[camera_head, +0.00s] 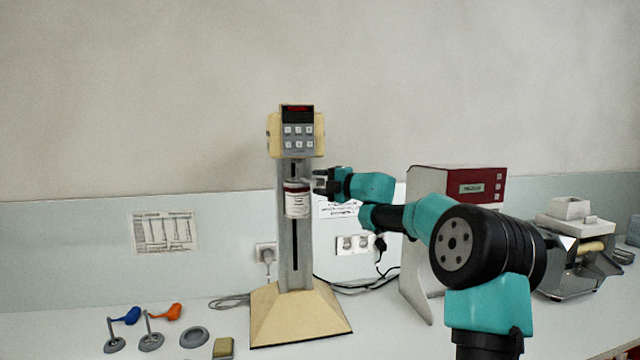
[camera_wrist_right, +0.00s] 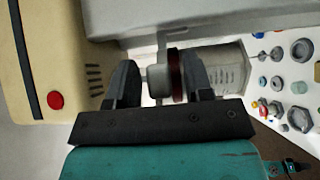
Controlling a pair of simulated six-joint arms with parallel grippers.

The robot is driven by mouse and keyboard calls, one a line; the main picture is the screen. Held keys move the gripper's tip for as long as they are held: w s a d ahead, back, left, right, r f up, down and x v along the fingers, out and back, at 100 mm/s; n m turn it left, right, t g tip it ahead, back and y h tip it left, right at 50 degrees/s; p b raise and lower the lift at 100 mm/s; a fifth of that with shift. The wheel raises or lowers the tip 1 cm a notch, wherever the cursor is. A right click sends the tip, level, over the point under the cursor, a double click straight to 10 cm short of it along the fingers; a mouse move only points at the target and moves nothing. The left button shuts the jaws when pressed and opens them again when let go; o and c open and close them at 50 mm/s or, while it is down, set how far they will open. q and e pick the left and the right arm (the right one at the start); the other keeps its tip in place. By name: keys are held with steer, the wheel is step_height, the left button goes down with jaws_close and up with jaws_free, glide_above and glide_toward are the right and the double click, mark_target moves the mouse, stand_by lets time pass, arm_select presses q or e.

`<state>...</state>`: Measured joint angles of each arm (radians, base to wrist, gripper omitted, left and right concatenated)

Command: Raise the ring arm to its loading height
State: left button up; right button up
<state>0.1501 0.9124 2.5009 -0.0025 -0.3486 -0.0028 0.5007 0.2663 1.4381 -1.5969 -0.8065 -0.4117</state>
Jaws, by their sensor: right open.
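The cream mill (camera_head: 300,312) stands upright on the counter, with a grey slotted column and a head with a red display. A white labelled jar (camera_head: 298,204) sits at the column's front, partway up, at the ring arm (camera_head: 297,184); the arm itself is small and partly hidden. My right gripper (camera_head: 322,185) is beside the jar's upper right. In the right wrist view, my right gripper (camera_wrist_right: 160,72) is open, its fingers either side of a grey knob (camera_wrist_right: 157,79) and a dark red disc (camera_wrist_right: 174,76). Contact cannot be told. My left gripper is not in view.
Blue (camera_head: 126,317) and orange (camera_head: 165,313) paddles on stands, a grey ring (camera_head: 195,337) and a small yellow-green block (camera_head: 223,348) lie left of the mill. A red-and-white device (camera_head: 455,185) and a grey machine (camera_head: 570,260) stand right. Cables lie behind the base.

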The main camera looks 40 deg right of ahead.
steer(key=shift+s, duration=0.1)
steer(key=v, duration=1.7)
steer(key=x, duration=1.5)
steer(key=shift+d, duration=0.1)
steer(key=v, duration=1.5)
steer(key=x, duration=1.8)
steer(key=shift+s+f, duration=0.1)
steer(key=shift+f, duration=0.15)
steer(key=shift+s+d+f, duration=0.1)
steer(key=shift+s+f, duration=0.15)
